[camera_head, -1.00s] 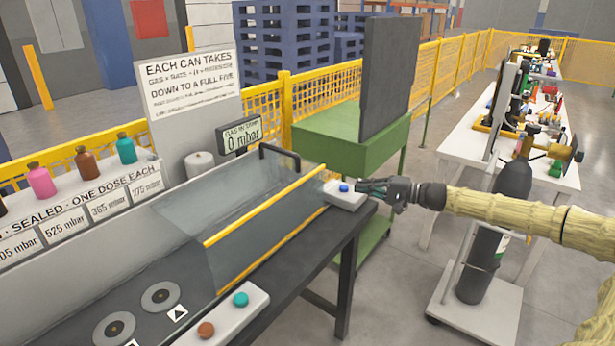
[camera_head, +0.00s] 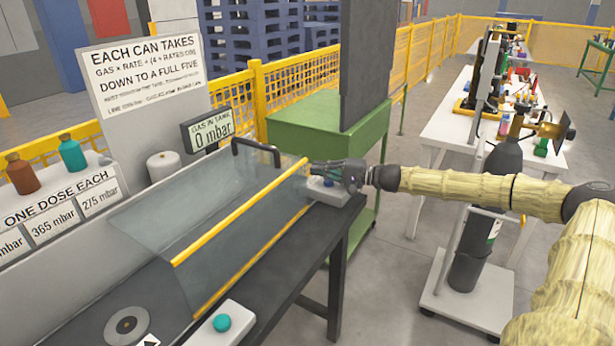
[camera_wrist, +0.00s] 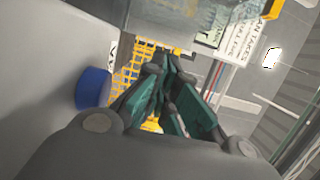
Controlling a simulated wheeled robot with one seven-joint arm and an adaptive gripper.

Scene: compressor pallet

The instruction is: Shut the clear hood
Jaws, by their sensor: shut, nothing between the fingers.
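The clear hood (camera_head: 215,205) is a see-through cover with yellow edge strips, over the right part of the grey bench. It is raised at an angle, with a gap between its upper yellow edge and the lower yellow strip. A dark handle (camera_head: 256,148) stands at its back right. My gripper (camera_head: 318,171) is shut and empty, at the right end of the hood, just above a small white box with a blue button (camera_head: 328,183). In the wrist view the closed fingers (camera_wrist: 165,85) have the blue button (camera_wrist: 93,89) to their left. I cannot tell whether the fingers touch the hood.
A teal button box (camera_head: 222,323) sits at the bench front. A gauge reading 0 mbar (camera_head: 211,131) stands behind the hood. A green cabinet (camera_head: 320,130) with a dark upright panel is behind my gripper. A cart with a dark cylinder (camera_head: 468,250) stands to the right.

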